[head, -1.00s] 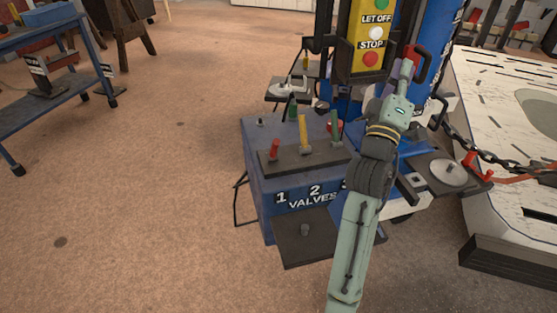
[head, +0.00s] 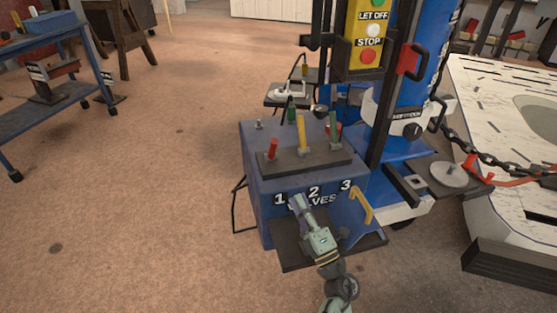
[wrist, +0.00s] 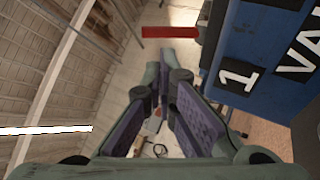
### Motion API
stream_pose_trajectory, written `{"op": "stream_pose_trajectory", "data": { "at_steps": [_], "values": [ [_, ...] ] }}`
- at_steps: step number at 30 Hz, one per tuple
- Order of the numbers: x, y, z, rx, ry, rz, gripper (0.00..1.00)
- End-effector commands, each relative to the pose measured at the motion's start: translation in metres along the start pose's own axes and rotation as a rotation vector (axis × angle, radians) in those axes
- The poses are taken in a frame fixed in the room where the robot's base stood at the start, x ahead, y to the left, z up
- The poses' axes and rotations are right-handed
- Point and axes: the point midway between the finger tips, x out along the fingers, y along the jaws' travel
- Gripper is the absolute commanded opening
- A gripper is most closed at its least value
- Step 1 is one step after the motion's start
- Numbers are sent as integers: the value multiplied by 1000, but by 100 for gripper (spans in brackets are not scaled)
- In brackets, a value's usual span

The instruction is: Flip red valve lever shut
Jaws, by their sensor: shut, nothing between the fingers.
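In the wrist view the red lever (wrist: 169,32) lies just beyond the fingertips, near the top of the picture. My gripper (head: 299,202) is in front of the box's lettered face, lower and to the right of the red lever, and apart from it. In the wrist view the fingers of my gripper (wrist: 176,60) come together at their tips, with nothing held. My gripper hides part of the VALVES lettering.
A yellow lever (head: 302,134) and a green lever (head: 334,130) stand right of the red one. A yellow handle (head: 362,205) sticks out at the box's right side. A dark shelf (head: 290,254) juts out below. The floor (head: 130,200) to the left is clear.

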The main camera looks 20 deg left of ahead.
Motion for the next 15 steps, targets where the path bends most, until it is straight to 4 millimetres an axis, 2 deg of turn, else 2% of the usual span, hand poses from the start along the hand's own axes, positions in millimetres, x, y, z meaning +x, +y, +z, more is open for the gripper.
{"op": "stream_pose_trajectory", "data": {
  "at_steps": [8, 11, 15],
  "values": [
    [2, 1, 1, -1, -2, 2, 0],
    [10, 2, 1, -1, -1, 3, 0],
    [33, 4, 1, -2, 0, 5, 0]
  ]
}}
